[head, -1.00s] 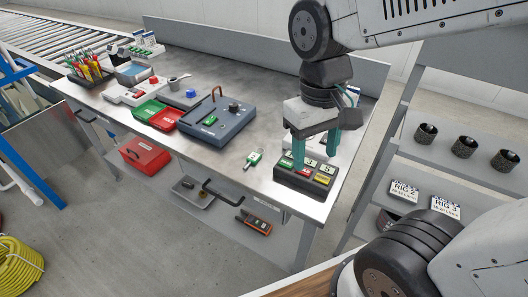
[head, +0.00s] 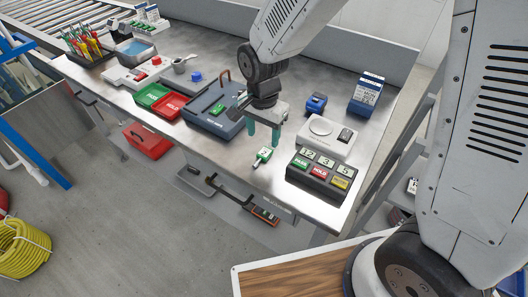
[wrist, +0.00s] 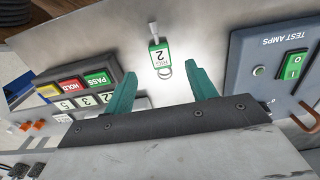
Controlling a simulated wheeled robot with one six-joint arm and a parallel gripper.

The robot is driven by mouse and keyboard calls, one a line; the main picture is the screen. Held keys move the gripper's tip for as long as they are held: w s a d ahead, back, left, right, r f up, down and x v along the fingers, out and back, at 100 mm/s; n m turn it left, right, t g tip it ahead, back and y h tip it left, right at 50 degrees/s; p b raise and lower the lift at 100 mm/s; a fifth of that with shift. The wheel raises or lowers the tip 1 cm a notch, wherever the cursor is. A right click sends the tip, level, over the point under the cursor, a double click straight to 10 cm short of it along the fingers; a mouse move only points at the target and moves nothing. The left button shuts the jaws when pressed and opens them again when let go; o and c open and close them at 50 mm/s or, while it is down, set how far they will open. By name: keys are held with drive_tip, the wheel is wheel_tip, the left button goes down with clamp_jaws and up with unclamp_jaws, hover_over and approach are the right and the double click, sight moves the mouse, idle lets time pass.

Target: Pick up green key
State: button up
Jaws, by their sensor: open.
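The green key (head: 263,156) lies on the steel bench near its front edge. My gripper (head: 263,135) has teal fingers and is open and empty. In the head view it hangs over the bench just beyond the key. In the wrist view my gripper (wrist: 160,82) has its fingers spread, with the key ahead of the gap between them, not between the fingertips.
A button box (head: 318,178) with PASS and HOLD keys stands right of the key. A blue-grey test unit (head: 213,108) stands to the left. A white scale (head: 325,137) and a blue object (head: 316,104) lie behind. Bare steel surrounds the key.

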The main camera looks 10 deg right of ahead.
sight(264, 152)
drive_tip(key=f, duration=0.7)
drive_tip(key=shift+w+d, duration=0.25)
drive_tip(key=shift+d, duration=0.05)
drive_tip(key=c, duration=1.1)
